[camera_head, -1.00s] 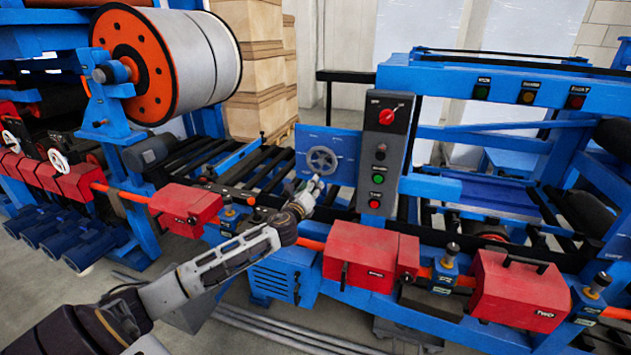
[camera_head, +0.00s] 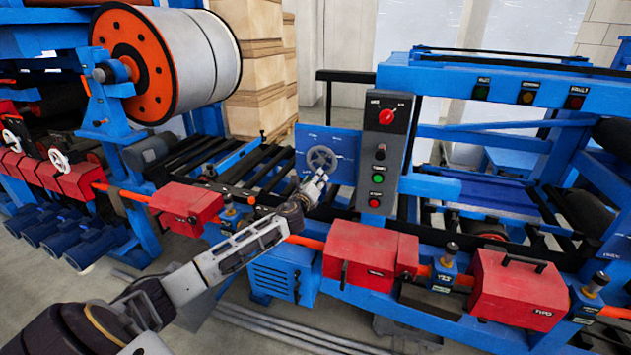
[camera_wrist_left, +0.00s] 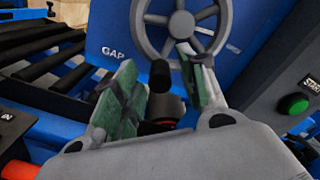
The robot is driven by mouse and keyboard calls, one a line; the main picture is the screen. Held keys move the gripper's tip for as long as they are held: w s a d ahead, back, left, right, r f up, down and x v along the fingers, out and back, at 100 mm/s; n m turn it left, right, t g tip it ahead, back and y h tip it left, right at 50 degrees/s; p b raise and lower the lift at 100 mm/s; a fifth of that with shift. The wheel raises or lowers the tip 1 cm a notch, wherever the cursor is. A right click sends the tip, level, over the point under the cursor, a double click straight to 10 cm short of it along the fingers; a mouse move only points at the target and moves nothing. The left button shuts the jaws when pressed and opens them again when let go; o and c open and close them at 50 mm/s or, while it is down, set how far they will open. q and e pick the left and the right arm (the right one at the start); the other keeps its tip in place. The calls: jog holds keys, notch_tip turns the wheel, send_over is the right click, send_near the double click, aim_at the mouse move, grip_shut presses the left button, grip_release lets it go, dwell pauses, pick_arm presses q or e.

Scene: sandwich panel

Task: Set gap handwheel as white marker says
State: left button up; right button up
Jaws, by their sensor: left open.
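The gap handwheel (camera_head: 322,160) is a grey spoked wheel on a blue panel (camera_head: 346,147). In the left wrist view the wheel (camera_wrist_left: 152,35) fills the top middle, with the label GAP (camera_wrist_left: 113,53) to its left. A black knob (camera_wrist_left: 160,75) shows between the fingers, apart from both pads; it looks like the wheel's handle. My left gripper (camera_head: 320,176) is open just below and in front of the wheel; its green-padded fingers (camera_wrist_left: 162,84) stand either side of the knob. A small pale mark (camera_wrist_left: 232,48) lies right of the rim; its shape is unclear. My right gripper is out of view.
A grey control box (camera_head: 384,150) with a red switch and green and red buttons stands right of the wheel. Black rollers (camera_head: 270,170) lie to the left. Red boxes (camera_head: 370,258) and an orange shaft run along the front below my arm.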

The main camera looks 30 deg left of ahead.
pick_arm(q)
grip_shut()
